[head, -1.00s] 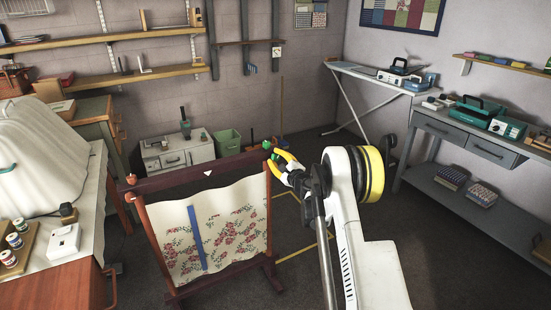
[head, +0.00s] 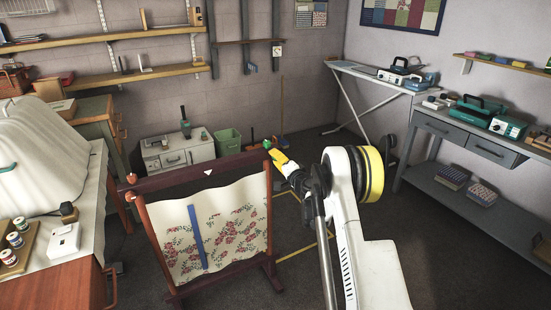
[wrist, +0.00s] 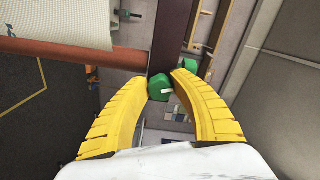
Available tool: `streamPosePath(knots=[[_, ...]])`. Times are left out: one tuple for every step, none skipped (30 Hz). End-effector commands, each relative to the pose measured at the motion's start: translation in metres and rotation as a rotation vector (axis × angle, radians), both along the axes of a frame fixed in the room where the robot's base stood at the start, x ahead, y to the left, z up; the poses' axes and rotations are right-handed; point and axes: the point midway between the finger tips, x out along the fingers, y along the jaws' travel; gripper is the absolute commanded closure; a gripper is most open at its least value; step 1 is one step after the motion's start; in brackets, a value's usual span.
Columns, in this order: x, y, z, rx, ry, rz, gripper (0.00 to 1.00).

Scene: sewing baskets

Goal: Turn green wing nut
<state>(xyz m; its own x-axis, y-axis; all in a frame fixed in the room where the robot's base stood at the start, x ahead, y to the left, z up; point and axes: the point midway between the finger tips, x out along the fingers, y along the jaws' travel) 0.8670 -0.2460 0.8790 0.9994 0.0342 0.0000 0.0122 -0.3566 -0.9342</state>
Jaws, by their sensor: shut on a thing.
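The green wing nut (head: 267,144) sits at the top right corner of a dark wooden embroidery frame (head: 190,178). In the wrist view the wing nut (wrist: 160,88) is between the yellow fingertips of my gripper (wrist: 166,81). My gripper (head: 277,156) is shut on it, reaching in from the right. Another green part (wrist: 188,64) shows just beyond the right fingertip; I cannot tell whether it belongs to the same nut. The wing nut's far side is hidden by the fingers.
Patterned cloth (head: 215,235) with a blue strip (head: 197,237) hangs on the frame. An orange knob (head: 131,178) is at its left corner. A green bin (head: 228,142) stands behind. Open floor lies right of the frame.

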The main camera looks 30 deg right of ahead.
Motion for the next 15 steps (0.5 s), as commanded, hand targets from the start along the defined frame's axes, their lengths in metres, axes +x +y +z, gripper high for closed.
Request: streamPosePath(knots=[[0.0003,-0.0005,0.0004,-0.042,-0.002,-0.001,1.0],[0.0003,-0.0006,0.0003,-0.071,-0.003,-0.001,1.0],[0.0003,-0.0007,0.0002,-0.109,-0.004,-0.001,1.0],[0.0003,-0.0007,0.0002,-0.137,-0.005,-0.001,1.0],[0.0003,-0.0008,0.0001,-0.166,-0.006,-0.001,1.0],[0.0003,-0.0009,-0.0001,-0.203,-0.007,-0.001,1.0],[0.0003,-0.0009,-0.0002,-0.232,-0.008,-0.001,1.0],[0.0003,-0.0009,-0.0002,-0.261,-0.009,-0.001,1.0],[0.0003,-0.0011,-0.0003,-0.298,-0.011,-0.001,1.0],[0.0003,-0.0012,-0.0004,-0.327,-0.012,-0.001,1.0],[0.0003,-0.0012,-0.0004,-0.356,-0.013,-0.001,1.0],[0.0003,-0.0013,-0.0006,-0.393,-0.014,-0.001,1.0],[0.0003,-0.0014,-0.0005,-0.422,-0.015,-0.001,1.0],[0.0003,-0.0014,-0.0006,-0.451,-0.016,-0.001,1.0],[0.0004,-0.0015,-0.0007,-0.488,-0.017,-0.001,1.0]])
